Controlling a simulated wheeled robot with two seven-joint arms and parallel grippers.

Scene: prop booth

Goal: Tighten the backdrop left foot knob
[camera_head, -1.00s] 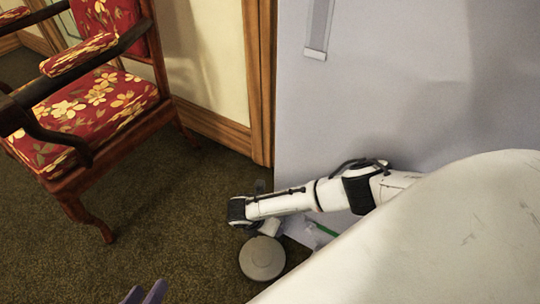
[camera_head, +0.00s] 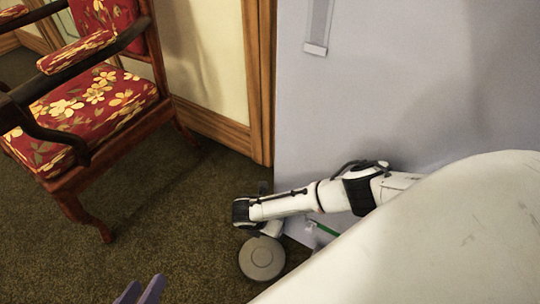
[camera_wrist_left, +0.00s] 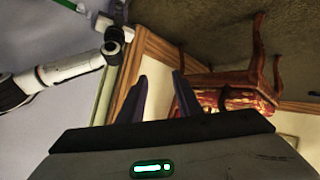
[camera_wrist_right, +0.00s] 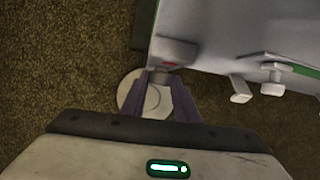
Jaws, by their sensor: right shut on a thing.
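The pale backdrop panel (camera_head: 400,80) stands at the right in the head view. A round grey disc (camera_head: 262,258) lies on the carpet by its lower left corner; it also shows in the right wrist view (camera_wrist_right: 143,95). My right gripper (camera_wrist_right: 162,74) is over the disc beside a light grey bracket (camera_wrist_right: 176,51) with a red mark. It is shut on what appears to be the foot knob, mostly hidden between the fingers.
A red floral armchair (camera_head: 90,105) stands on the left. A wood-trimmed wall (camera_head: 215,60) is behind. More white clamp-like parts (camera_wrist_right: 272,88) and a green strip (camera_head: 325,229) are along the panel's lower edge. The carpet (camera_head: 160,240) between chair and disc is clear.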

